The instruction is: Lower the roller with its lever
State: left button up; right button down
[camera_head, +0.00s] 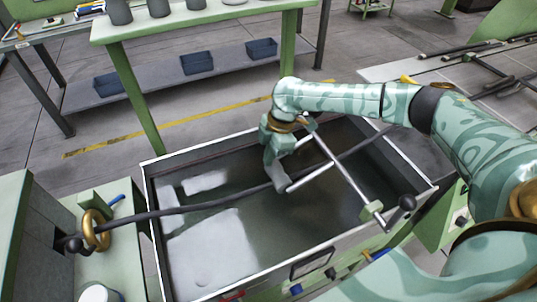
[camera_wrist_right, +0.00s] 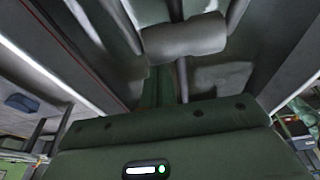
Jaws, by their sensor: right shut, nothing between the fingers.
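The roller (camera_head: 311,178) is a short grey cylinder over the water trough, in the middle of the head view. In the right wrist view a grey cylinder, apparently the roller (camera_wrist_right: 185,38), lies just beyond my green gripper body. The lever (camera_head: 345,176) is a thin metal rod sloping to a block at the trough's front edge, with a black knob (camera_head: 407,202) at its right. My right gripper (camera_head: 279,183) is shut and empty, pointing down beside the roller's left end, away from the knob. Whether it touches the roller cannot be told. My left gripper is out of view.
A dark strand (camera_head: 200,208) runs from a brass ring (camera_head: 96,230) at left across the water trough (camera_head: 150,190), passing close to the roller. A green table (camera_head: 230,15) with grey pots stands behind. Rods lie on a bench (camera_head: 380,72) at upper right.

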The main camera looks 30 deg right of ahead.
aim_at(272, 167)
jog(key=shift+p, duration=0.3)
jog(key=f+h+p, duration=0.1)
jog(key=p, duration=0.2)
jog(key=shift+f+h, duration=0.15)
jog(key=shift+h, duration=0.75)
jog(key=f, duration=0.2)
jog(key=d+f, duration=0.1)
jog(key=f, duration=0.1)
jog(key=shift+f, duration=0.1)
notch_tip(272, 167, up, 16)
jog(key=p, duration=0.5)
jog(key=shift+r, duration=0.25)
